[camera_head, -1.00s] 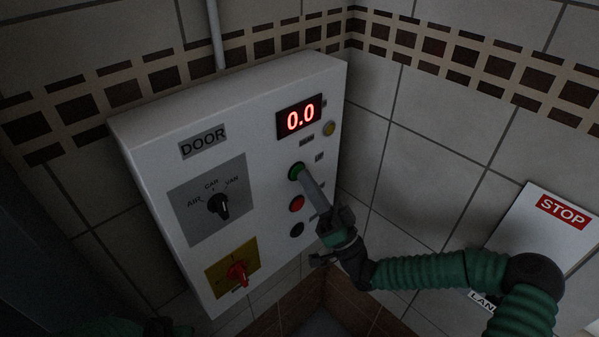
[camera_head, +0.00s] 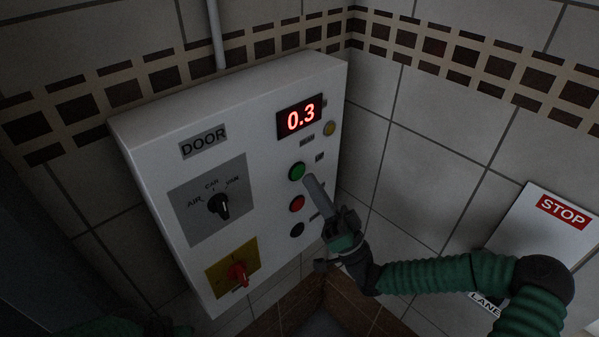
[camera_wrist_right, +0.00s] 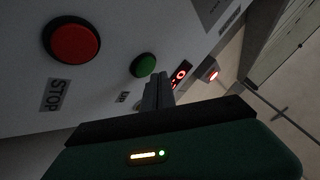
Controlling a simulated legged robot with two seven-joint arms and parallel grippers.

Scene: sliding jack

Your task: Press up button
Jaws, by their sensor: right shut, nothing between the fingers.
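The green button (camera_head: 297,171) is on the white control box (camera_head: 150,140), above the red button (camera_head: 297,203) and a black button (camera_head: 297,230). The red display (camera_head: 299,117) above it reads 0.3. My right gripper (camera_head: 309,180) is shut and empty, its tip just right of and below the green button, apart from it as far as I can see. In the right wrist view the green button (camera_wrist_right: 143,65) is left of the closed fingers (camera_wrist_right: 158,86), and the red button (camera_wrist_right: 72,43) is farther left. My left gripper does not show clearly.
A rotary selector (camera_head: 219,205) and a red switch on a yellow plate (camera_head: 237,274) are on the box's left side. A yellow lamp or button (camera_head: 329,129) is below the display. A STOP sign (camera_head: 562,211) is on the right, with tiled walls behind.

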